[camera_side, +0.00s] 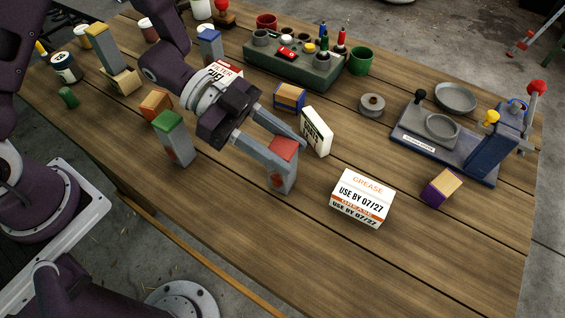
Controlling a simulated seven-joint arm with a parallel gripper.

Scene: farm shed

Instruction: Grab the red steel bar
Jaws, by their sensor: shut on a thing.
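The red steel bar (284,148) is an upright grey block with a red top, near the middle of the table. My gripper (285,160) reaches down to it from the upper left, with one finger on each side. The jaws are shut on the bar just below its red top. The near finger hides part of its side. I cannot tell whether its foot touches the table. Similar grey bars stand to the left: one with a green top (171,122), one with a yellow top (107,52) and one with a blue top (210,46).
A white grease box (362,198) stands right of the bar, and a cream box (317,132) stands close behind it. A green tool block (293,66) is at the back. The front table area is clear.

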